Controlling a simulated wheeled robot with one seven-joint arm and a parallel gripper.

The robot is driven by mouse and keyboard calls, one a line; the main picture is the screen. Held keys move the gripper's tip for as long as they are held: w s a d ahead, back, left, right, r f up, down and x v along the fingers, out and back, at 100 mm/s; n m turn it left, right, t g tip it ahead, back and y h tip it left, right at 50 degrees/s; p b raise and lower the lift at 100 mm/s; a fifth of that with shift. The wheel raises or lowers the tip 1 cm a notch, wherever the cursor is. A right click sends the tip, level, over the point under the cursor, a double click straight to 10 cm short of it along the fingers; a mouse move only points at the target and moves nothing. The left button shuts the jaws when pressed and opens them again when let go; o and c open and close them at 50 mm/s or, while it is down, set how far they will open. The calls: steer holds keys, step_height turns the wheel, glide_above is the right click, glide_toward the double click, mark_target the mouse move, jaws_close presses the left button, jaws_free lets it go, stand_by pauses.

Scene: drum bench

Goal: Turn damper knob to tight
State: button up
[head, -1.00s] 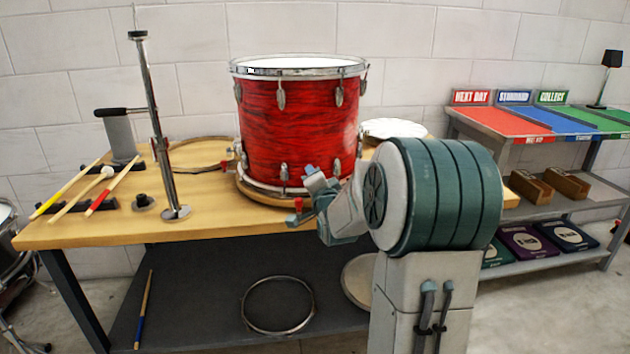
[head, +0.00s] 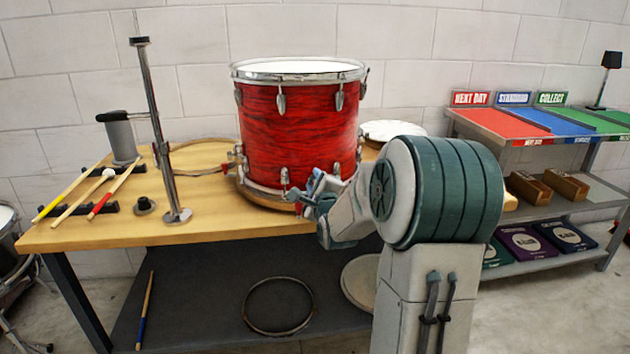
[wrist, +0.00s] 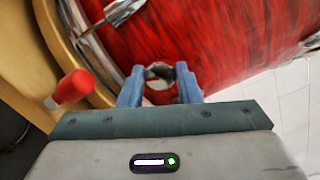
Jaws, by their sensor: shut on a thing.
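The red drum (head: 297,130) stands upright on the wooden bench, and its red shell (wrist: 220,50) fills much of the wrist view. The damper knob (wrist: 160,75) shows as a small round metal and dark piece low on the shell, between my blue fingertips. My gripper (wrist: 160,82) is shut on it, with one finger on each side. In the head view my gripper (head: 312,186) is at the drum's lower front right, and the knob is hidden there. I cannot read any tight or loose marking.
A red-tipped handle (wrist: 70,88) sticks out close left of my fingers in the wrist view. A chrome stand (head: 160,130) and drumsticks (head: 85,195) are on the bench's left (head: 120,235). A shelf unit (head: 540,195) stands at right.

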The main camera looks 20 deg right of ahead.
steer(key=shift+m+p, duration=0.55)
steer(key=shift+m, duration=1.25)
steer(key=o, duration=1)
steer(key=shift+c, duration=0.2)
steer(key=v, duration=1.3)
steer(key=shift+s, duration=0.4)
steer(key=shift+a, duration=0.1)
